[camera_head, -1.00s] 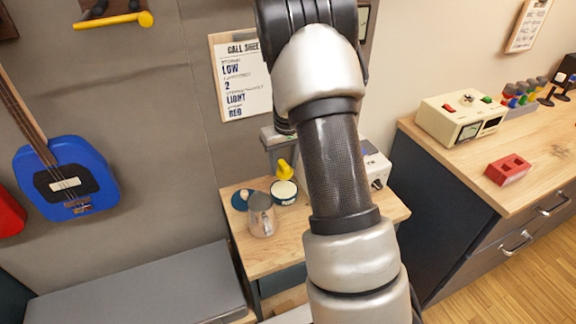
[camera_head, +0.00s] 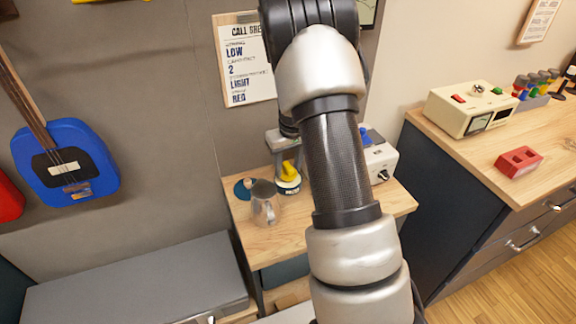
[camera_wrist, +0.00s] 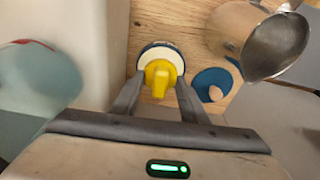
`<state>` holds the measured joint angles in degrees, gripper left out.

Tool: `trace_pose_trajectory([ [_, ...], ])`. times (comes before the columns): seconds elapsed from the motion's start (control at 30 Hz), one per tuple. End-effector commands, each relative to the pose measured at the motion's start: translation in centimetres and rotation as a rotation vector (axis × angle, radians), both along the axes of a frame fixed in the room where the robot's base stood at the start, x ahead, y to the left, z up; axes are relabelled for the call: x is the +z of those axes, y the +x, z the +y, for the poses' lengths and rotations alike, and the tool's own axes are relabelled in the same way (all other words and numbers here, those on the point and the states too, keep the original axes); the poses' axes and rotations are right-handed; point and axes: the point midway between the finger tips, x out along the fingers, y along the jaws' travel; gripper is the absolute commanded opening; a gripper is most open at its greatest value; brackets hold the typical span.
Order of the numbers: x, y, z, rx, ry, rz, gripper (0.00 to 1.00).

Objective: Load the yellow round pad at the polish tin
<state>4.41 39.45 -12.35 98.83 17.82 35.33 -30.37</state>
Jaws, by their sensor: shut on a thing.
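My gripper (camera_head: 288,166) is shut on the yellow round pad (camera_head: 289,172) and points down over the small table. In the wrist view the pad (camera_wrist: 159,76) sits between the fingertips (camera_wrist: 157,88). The polish tin (camera_head: 288,188), pale inside with a dark blue rim, stands directly under the pad. In the wrist view the tin (camera_wrist: 171,53) shows around and behind the pad. The pad is at the tin's mouth; I cannot tell whether it touches the polish.
A white box with a knob (camera_head: 379,165) stands at the right. The front of the wooden tabletop (camera_head: 262,248) is clear.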

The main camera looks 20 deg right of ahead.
Motion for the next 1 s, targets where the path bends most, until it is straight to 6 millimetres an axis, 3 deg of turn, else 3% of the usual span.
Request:
trace_pose_trajectory([
  [1.0,-0.85,0.01,0.0,0.0,0.0,0.0,0.22],
])
